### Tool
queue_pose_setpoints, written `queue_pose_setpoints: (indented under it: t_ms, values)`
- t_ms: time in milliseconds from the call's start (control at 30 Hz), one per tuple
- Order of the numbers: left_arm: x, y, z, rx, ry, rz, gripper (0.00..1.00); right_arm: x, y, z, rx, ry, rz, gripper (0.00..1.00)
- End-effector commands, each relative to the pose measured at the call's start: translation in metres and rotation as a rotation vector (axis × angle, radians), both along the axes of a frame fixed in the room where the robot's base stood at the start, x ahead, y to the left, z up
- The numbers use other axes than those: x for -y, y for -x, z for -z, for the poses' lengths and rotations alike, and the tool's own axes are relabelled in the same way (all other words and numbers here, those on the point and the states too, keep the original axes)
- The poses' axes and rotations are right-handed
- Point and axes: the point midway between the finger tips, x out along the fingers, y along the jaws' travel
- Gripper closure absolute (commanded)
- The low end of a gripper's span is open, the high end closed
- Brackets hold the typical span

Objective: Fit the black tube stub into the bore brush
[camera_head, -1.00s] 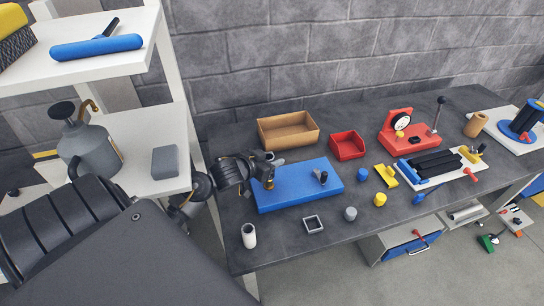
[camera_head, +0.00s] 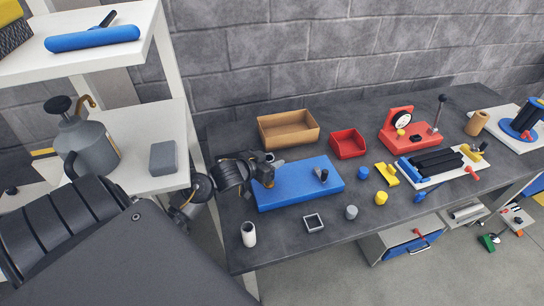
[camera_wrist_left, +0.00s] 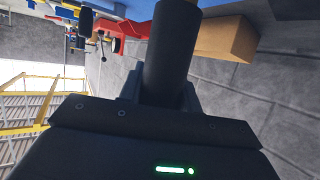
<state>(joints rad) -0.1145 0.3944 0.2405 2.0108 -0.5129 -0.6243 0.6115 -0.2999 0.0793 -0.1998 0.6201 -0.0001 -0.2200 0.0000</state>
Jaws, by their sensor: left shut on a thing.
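My left gripper (camera_head: 264,172) is over the left end of the blue board (camera_head: 300,192) on the bench. It is shut on the black tube stub (camera_wrist_left: 170,50), which stands out from between the fingers in the left wrist view. A bit of yellow shows at the stub's far end. A small dark upright piece with a tan part (camera_head: 323,175) stands on the right part of the blue board, apart from my gripper. I cannot tell for sure whether it is the bore brush. My right gripper is not in view.
A tan open bin (camera_head: 289,130) and a red bin (camera_head: 348,144) stand behind the board.

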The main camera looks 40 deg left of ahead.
Motion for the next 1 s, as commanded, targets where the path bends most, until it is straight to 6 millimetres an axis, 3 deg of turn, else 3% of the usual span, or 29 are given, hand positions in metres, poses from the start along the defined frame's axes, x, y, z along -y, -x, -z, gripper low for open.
queue_pose_setpoints:
  t_ms: [1000]
  values:
    - [0.0, 0.0, 0.025, 0.001, 0.0, -0.001, 1.0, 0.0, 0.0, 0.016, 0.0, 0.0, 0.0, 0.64]
